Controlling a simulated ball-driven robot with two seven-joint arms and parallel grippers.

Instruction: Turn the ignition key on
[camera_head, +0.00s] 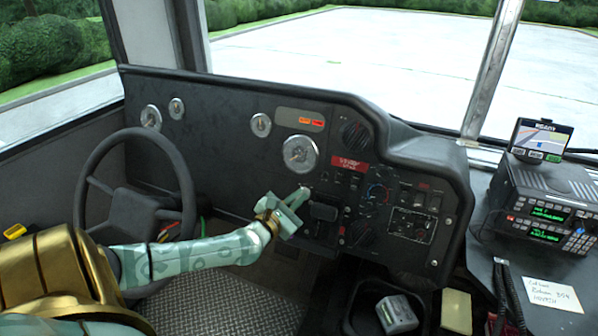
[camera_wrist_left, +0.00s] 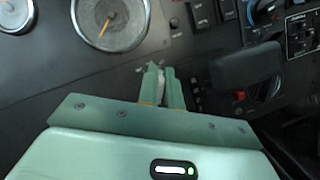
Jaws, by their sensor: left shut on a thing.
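My left gripper (camera_head: 303,192) reaches the black dashboard (camera_head: 225,115), just below the large round gauge (camera_head: 299,153). In the left wrist view, its two green fingers (camera_wrist_left: 163,82) are close together at the panel, below the same gauge (camera_wrist_left: 112,20). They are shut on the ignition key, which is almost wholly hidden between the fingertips. The key's turn position cannot be read. My right gripper is not in view.
A black lever housing (camera_head: 323,212) juts out just right of my left gripper; it also shows in the left wrist view (camera_wrist_left: 245,66). The steering wheel (camera_head: 137,185) stands to the left. A radio unit (camera_head: 545,208) sits at the far right.

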